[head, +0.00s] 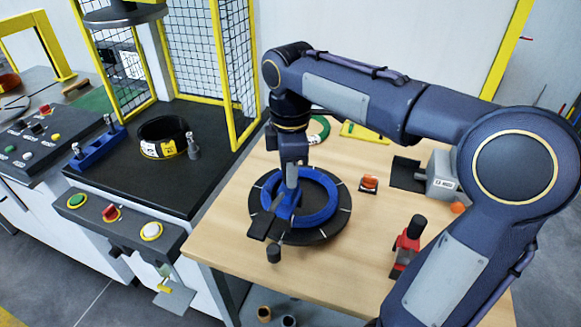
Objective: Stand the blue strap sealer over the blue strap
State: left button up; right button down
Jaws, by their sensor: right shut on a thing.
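My right gripper (291,178) reaches down over the wooden table and is shut on the blue strap sealer (282,207), which has dark handles sticking out toward the front. The sealer is at the front left part of a blue ring-shaped coil (328,208), which lies on a round black turntable (335,229). I cannot tell whether the sealer touches the coil or is just above it. The blue strap cannot be told apart from the blue coil and sealer. My left gripper is not in view.
A red and black tool (408,245) stands at the table's right. A small red-orange item (369,184) lies right of the turntable, with a grey box (443,175) beyond. A black coil (162,137) sits on the caged machine at left. The table's front left is clear.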

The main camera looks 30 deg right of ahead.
jog(key=shift+f, duration=0.45)
jog(key=c, duration=1.1)
grip_release()
jog(key=shift+c, duration=0.2)
notch_tip(320, 180, up, 13)
jog(key=p, duration=0.3)
jog(key=s+a+f+m+t+y, duration=0.2)
jog(key=s+f+m, duration=0.5)
jog(key=s+f, duration=0.1)
jog(key=s+a+f+m+t+y, duration=0.1)
jog(key=s+a+f+m+t, duration=0.1)
jog(key=s+f+m, duration=0.6)
notch_tip(320, 180, down, 2)
jog(key=shift+s+f+t+y, duration=0.1)
jog(key=shift+s+t+y, duration=0.35)
jog(key=shift+t, duration=0.35)
jog(key=shift+a, duration=0.1)
